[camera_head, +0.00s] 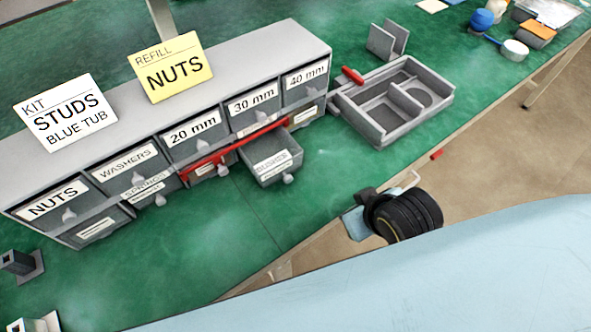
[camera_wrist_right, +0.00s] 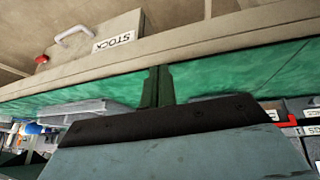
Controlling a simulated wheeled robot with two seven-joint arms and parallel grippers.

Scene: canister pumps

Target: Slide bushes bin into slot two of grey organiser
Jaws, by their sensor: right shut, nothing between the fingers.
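The grey organiser (camera_head: 255,55) stands on the green bench in the head view, with two rows of labelled bins. The bushes bin (camera_head: 272,166), a grey open bin with a small front knob, juts forward from the lower row below the 30 mm drawer. Its back end is hidden, so I cannot tell how far it sits inside. My right gripper (camera_wrist_right: 157,86) is shut and empty in the right wrist view, over the bench's front edge. In the head view it is largely hidden by my dark wrist, right of and in front of the bin. My left gripper is out of view.
A red bar (camera_head: 235,146) crosses the lower row. A grey divided tray (camera_head: 437,96) with a red-handled tool (camera_head: 352,75) lies right of the organiser. Two cards (camera_head: 175,67) (camera_head: 66,112) stand on top. A STOCK-labelled unit (camera_wrist_right: 118,38) shows in the wrist view.

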